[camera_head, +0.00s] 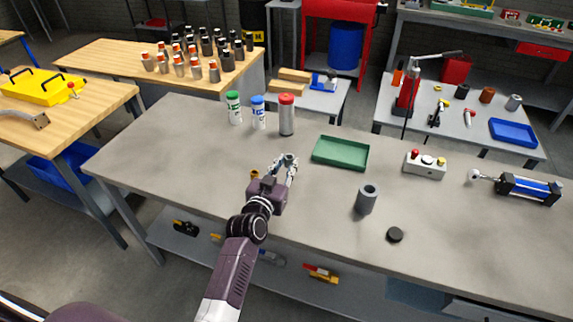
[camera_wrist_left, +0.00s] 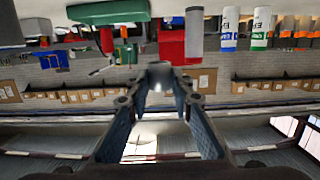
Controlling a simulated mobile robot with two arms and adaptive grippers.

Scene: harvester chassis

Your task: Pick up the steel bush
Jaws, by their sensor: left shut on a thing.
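My left gripper (camera_head: 284,168) reaches over the grey workbench (camera_head: 215,160) from the front. It is shut on a small grey metal ring-like piece, the steel bush (camera_head: 291,159), held between the fingertips. In the left wrist view the bush (camera_wrist_left: 159,76) sits at the far end of the two fingers (camera_wrist_left: 158,92), partly covered by them. That view is upside down and appears to look across the bench from above its surface. The exact gap between bush and bench is hard to tell. My right gripper is not in view.
A green tray (camera_head: 341,153) lies right of the gripper. A brass-coloured piece (camera_head: 255,174) lies close left. Behind stand a red-capped cylinder (camera_head: 287,115) and two bottles (camera_head: 246,110). A dark grey hollow cylinder (camera_head: 366,199) and black disc (camera_head: 395,235) are front right.

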